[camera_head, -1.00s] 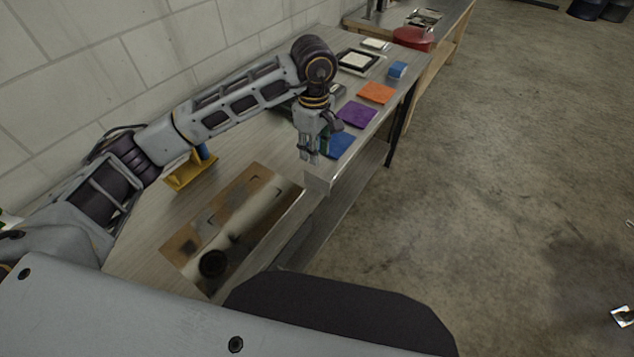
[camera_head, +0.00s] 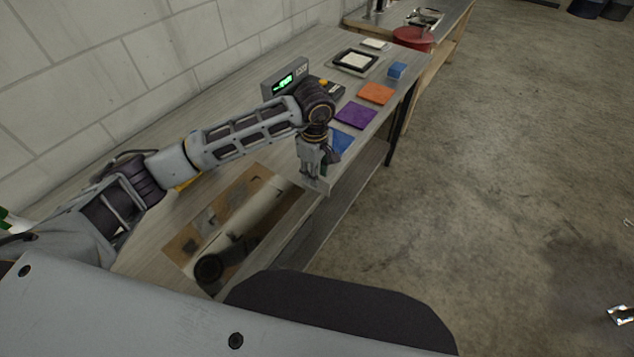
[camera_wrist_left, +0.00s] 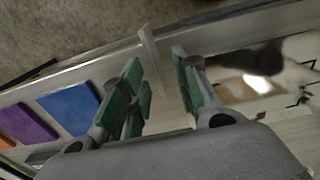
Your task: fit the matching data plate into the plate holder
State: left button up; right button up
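My left gripper (camera_head: 314,176) points down at the table's front edge. In the left wrist view its green-padded fingers (camera_wrist_left: 160,85) are apart with nothing seen held. A thin pale upright piece (camera_wrist_left: 149,48) stands at the edge just beyond the fingertips; it also shows in the head view (camera_head: 321,187). I cannot tell whether it is the plate holder. Flat square plates lie to the right: blue (camera_head: 340,141), partly hidden by the gripper, purple (camera_head: 356,115) and orange (camera_head: 376,93). No markings are readable on them. My right gripper is out of view.
A brown board with a shiny panel (camera_head: 254,207) lies left of the gripper. A grey device with a green display (camera_head: 287,81) stands behind my arm. A black-framed tray (camera_head: 341,64) and a blue block (camera_head: 397,70) are farther off. My arm mostly hides a yellow stand (camera_head: 188,183).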

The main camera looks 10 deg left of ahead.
aim_at(317, 190)
pick_arm(q)
jog(key=shift+f, duration=0.15)
jog(key=shift+d+f+p, duration=0.2)
jog(key=shift+f+p, duration=0.3)
jog(key=shift+f, duration=0.35)
jog(key=shift+w+d+f+p, duration=0.1)
jog(key=shift+f+p, duration=0.25)
jog(key=shift+f, duration=1.25)
grip_shut()
